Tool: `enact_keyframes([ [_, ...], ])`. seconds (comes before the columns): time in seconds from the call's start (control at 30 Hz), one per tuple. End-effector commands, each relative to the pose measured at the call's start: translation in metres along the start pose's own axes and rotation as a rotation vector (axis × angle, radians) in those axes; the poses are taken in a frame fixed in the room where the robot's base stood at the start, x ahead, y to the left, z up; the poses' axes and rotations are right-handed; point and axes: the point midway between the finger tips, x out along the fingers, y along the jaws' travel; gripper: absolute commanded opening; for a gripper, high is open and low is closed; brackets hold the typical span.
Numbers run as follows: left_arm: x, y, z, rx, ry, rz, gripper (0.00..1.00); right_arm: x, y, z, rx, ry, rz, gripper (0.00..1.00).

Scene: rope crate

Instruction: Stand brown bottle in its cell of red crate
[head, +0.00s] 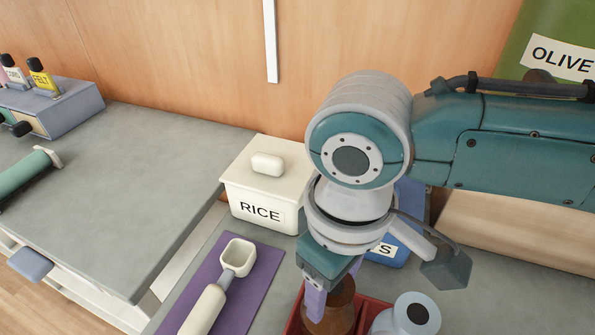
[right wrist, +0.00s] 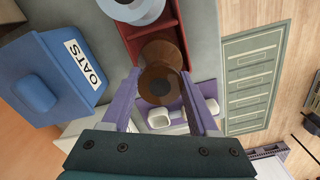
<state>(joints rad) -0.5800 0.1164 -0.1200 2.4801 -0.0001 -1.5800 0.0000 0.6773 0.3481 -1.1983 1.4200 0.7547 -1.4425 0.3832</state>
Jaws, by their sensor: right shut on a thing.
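The brown bottle (head: 336,308) is upright at the bottom of the head view, between the purple fingers of my right gripper (head: 334,284). In the right wrist view the bottle (right wrist: 161,52) shows from above, its dark round top between the fingertips. My right gripper (right wrist: 160,92) is shut on it. The red crate (head: 294,318) is partly cut off by the frame; its red wall also shows in the right wrist view (right wrist: 178,25). The bottle is at or over the crate; its base is hidden, so I cannot tell whether it touches the floor. My left gripper is not in view.
A pale bottle (head: 408,318) with a dark top stands beside the brown one. A white RICE box (head: 258,190) and a blue OATS box (right wrist: 55,80) are close by. A scoop (head: 236,258) lies on a purple mat (head: 252,300). The grey left table (head: 120,180) has free room.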

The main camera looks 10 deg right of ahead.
Motion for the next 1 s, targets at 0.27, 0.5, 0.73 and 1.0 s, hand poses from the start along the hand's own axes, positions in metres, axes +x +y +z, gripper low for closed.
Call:
enact_keyframes([
  [0.27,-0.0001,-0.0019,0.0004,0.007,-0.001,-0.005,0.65,-0.0004,-0.0002,-0.0004,0.0,0.001,0.0,0.0],
  [0.5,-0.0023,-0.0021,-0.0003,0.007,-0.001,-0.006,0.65,-0.0011,-0.0003,-0.0004,0.0,0.001,-0.001,0.0],
  [0.73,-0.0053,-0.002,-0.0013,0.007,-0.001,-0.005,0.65,-0.0012,-0.0005,-0.0004,-0.001,0.001,-0.001,0.0],
  [1.0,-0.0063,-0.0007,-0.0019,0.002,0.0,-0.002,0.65,-0.0004,-0.0003,-0.0003,-0.001,0.001,-0.001,0.0],
])
